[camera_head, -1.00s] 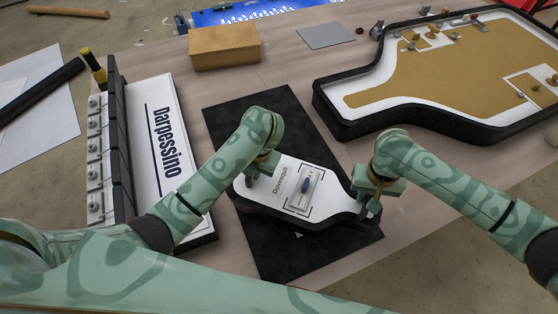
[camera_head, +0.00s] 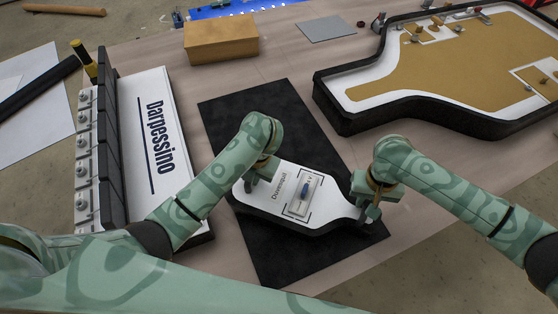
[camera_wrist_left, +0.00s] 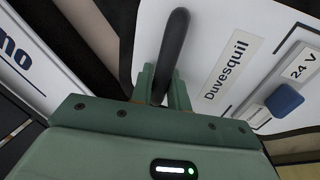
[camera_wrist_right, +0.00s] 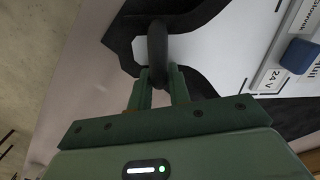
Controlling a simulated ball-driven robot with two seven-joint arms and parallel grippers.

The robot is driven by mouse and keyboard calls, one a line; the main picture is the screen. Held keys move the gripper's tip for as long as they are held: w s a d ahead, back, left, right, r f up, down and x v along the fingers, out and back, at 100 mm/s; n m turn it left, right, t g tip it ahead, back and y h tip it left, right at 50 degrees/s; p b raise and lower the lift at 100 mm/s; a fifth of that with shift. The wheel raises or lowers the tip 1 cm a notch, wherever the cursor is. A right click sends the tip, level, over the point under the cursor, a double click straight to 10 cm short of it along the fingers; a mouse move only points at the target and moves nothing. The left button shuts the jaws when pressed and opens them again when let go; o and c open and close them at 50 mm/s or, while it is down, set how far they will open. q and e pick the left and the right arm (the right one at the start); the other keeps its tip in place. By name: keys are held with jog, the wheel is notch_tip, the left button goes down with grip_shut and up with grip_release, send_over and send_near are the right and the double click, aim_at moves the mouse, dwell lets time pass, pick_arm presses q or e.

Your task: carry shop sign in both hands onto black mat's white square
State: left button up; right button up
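The shop sign (camera_head: 275,195) is a white, bottle-shaped panel with a black rim, the word "Duvesquil" and a blue switch. It lies over the black mat (camera_head: 262,110); I cannot tell whether it touches it. The mat's white square is not visible. My left gripper (camera_head: 262,176) is at the sign's broad end, its fingers shut on a black handle (camera_wrist_left: 173,45). My right gripper (camera_head: 366,202) is at the neck end, its fingers shut around another black handle (camera_wrist_right: 157,45).
A "Darpessino" sign (camera_head: 152,90) with a row of black blocks stands left of the mat. A large bottle-shaped lightbox (camera_head: 420,122) occupies the right rear. A tan box (camera_head: 222,38) and a grey plate (camera_head: 327,28) sit at the back. The mat's far part is clear.

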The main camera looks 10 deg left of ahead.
pick_arm(q)
jog(key=o, duration=0.4)
jog(key=shift+a+r, duration=0.1)
pick_arm(e)
jog(key=o, duration=0.4)
jog(key=shift+d, duration=0.15)
jog(key=shift+r, duration=0.1)
jog(key=shift+r, duration=0.35)
notch_tip(320, 180, up, 10)
jog(key=shift+w+r, duration=0.1)
jog(key=shift+w, duration=0.05)
pick_arm(q)
jog(key=r, duration=0.4)
jog(key=d+r, duration=0.1)
jog(key=r, duration=0.3)
jog(key=d+r, duration=0.1)
jog(key=r, duration=0.2)
jog(key=shift+s+d+r, duration=0.2)
jog(key=shift+r, duration=0.2)
pick_arm(e)
jog(key=shift+r, duration=0.55)
